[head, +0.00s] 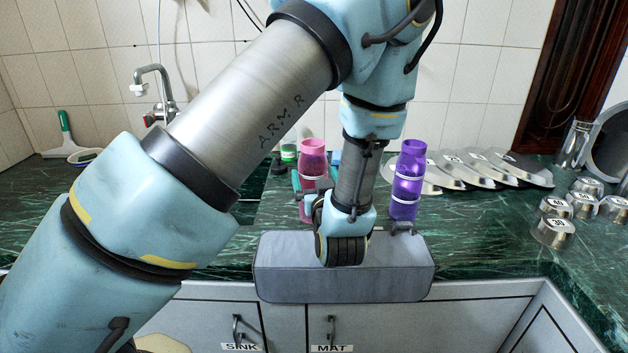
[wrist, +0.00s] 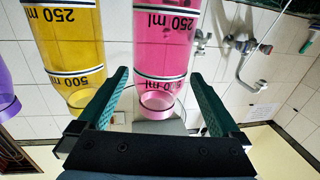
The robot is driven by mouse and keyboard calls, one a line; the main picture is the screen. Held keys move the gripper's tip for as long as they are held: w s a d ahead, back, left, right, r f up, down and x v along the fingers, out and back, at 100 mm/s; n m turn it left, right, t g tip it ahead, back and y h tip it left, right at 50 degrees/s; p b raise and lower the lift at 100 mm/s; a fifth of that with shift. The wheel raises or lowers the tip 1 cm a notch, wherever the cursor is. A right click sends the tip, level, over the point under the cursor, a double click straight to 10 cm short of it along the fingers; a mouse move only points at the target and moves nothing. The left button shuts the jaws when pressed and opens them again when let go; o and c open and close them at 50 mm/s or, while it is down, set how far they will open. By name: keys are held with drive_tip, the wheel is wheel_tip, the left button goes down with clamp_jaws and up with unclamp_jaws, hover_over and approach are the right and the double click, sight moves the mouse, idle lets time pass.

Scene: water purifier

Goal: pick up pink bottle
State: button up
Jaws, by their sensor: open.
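The pink bottle (head: 313,158) stands upright on the counter in the head view, partly hidden by my arm. In the wrist view, which is upside down, the translucent pink bottle (wrist: 163,45) fills the middle, with its top end toward the bottom of the picture. My gripper (wrist: 159,73) is open, with one teal finger on each side of the bottle in that picture. A gap shows on both sides, so nothing is held. How deep the bottle sits between the fingers cannot be told. In the head view my arm hides most of the gripper.
A yellow bottle (wrist: 70,45) stands close beside the pink one. A purple bottle (head: 406,182) stands to the right. Stacked metal plates (head: 470,170) and metal cups (head: 572,215) lie farther right. A faucet (head: 158,90) is at the left. A grey block-like object (head: 345,285) is in front.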

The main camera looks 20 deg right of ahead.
drive_tip(key=p+x, duration=0.3)
drive_tip(key=x, duration=0.2)
drive_tip(key=shift+w, duration=0.4)
drive_tip(key=shift+w+d+f, duration=0.2)
drive_tip(key=shift+w+d, duration=0.05)
drive_tip(key=shift+w, duration=0.3)
drive_tip(key=shift+c, duration=0.4)
drive_tip(key=c, duration=1.1)
drive_tip(key=shift+r, duration=0.1)
